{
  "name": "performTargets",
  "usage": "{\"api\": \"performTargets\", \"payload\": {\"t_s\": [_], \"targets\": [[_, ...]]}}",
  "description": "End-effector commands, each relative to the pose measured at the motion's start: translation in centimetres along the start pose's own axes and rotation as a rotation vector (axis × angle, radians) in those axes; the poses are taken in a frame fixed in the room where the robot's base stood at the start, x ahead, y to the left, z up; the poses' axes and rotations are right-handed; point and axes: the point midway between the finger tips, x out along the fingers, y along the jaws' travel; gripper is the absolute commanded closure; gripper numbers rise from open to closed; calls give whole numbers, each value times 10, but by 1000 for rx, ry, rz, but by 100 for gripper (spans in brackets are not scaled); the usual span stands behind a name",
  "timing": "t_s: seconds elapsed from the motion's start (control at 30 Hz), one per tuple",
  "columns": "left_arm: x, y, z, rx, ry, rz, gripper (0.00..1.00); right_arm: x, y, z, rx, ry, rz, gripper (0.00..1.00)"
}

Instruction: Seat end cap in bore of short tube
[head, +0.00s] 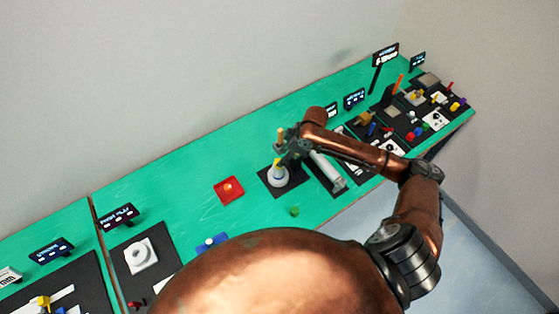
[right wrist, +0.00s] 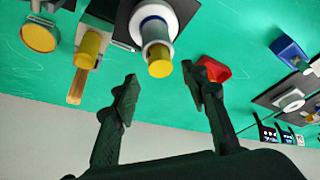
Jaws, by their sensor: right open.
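The short tube is a grey cylinder standing upright in a white round base (head: 278,180); the tube also shows in the right wrist view (right wrist: 155,34). A yellow end cap (right wrist: 160,63) is at the tube's upper end. How deep it sits in the bore cannot be told. My right gripper (head: 285,158) is close above the base in the head view. In the right wrist view its two fingers (right wrist: 160,87) are spread apart, with the cap beyond the gap and nothing held between them. My left gripper is not in view.
A red tray (head: 229,190) lies left of the base, and a blue block (head: 211,243) lies nearer. A grey cylinder (head: 328,170) lies right of my gripper. Crowded parts and signs fill the right end. The green table (head: 180,190) is mostly clear left of the tray.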

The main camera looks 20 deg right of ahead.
Motion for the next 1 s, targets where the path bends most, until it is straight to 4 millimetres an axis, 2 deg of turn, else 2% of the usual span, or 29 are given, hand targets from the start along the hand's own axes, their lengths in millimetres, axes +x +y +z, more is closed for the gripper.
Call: {"api": "performTargets", "payload": {"t_s": [0.03,0.2,0.4,1.0], "targets": [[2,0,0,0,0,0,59,-12,1,0,-3,0,4,59],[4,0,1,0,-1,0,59,-44,0,0,-2,0,3,59],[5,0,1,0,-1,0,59,-64,0,0,0,0,-1,59],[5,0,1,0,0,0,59,-68,0,0,0,0,-1,59]]}}
